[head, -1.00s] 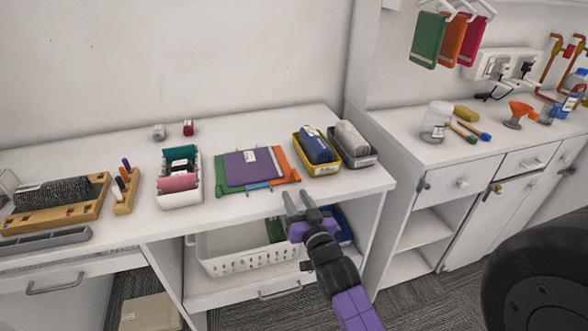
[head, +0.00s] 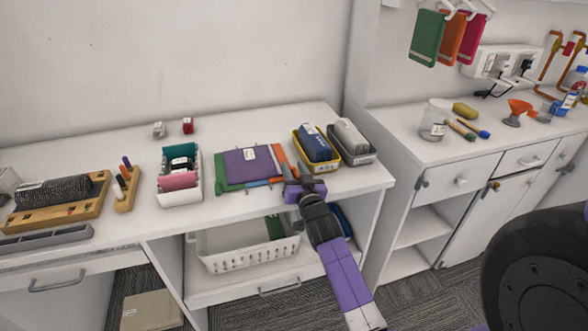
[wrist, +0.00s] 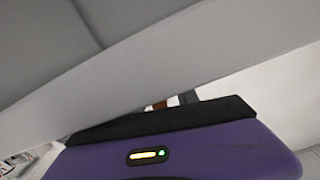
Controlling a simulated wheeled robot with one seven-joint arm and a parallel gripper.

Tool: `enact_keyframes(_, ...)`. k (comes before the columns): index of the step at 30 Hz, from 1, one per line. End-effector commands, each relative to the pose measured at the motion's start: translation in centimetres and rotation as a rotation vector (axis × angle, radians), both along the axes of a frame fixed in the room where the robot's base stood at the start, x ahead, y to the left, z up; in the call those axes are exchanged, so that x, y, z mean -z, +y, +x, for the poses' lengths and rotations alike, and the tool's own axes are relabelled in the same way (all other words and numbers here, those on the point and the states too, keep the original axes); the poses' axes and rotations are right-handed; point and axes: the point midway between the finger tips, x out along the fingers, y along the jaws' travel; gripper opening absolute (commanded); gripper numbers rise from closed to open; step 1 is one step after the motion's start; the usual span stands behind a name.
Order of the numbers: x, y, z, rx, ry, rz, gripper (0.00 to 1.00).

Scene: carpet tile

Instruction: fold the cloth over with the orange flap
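The cloth (head: 248,163) lies on the white counter with a purple panel on top. Green shows at its left, a strip of blue along its front edge. The orange flap (head: 280,160) shows as a strip along the right side, its front end partly hidden by my gripper. My gripper (head: 297,177) is at the cloth's front right corner, by the orange flap; I cannot tell if it touches. Its fingertips are too small and dark to show a gap. In the wrist view, my purple gripper body hides nearly all of the fingers and cloth.
A yellow bin with a blue roll (head: 315,147) and a grey bin (head: 352,146) stand close right of the cloth. A white basket (head: 246,258) sits on the shelf below the counter's front edge.

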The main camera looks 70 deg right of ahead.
Motion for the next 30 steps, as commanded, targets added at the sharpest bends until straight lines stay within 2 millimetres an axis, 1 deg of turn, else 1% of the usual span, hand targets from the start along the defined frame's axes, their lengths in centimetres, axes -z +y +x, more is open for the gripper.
enact_keyframes(5, 0.00, 0.01, -0.01, 0.000, 0.000, 0.000, 0.36)
enact_keyframes(9, 0.00, 0.01, -0.02, 0.000, 0.000, 0.000, 0.09)
enact_keyframes(10, 0.01, -0.01, -0.04, 0.001, 0.000, 0.000, 0.03)
enact_keyframes(11, 0.01, -0.03, -0.07, 0.001, 0.000, 0.000, 0.00)
enact_keyframes(30, 0.13, -0.36, -0.50, 0.011, 0.003, 0.002, 0.00)
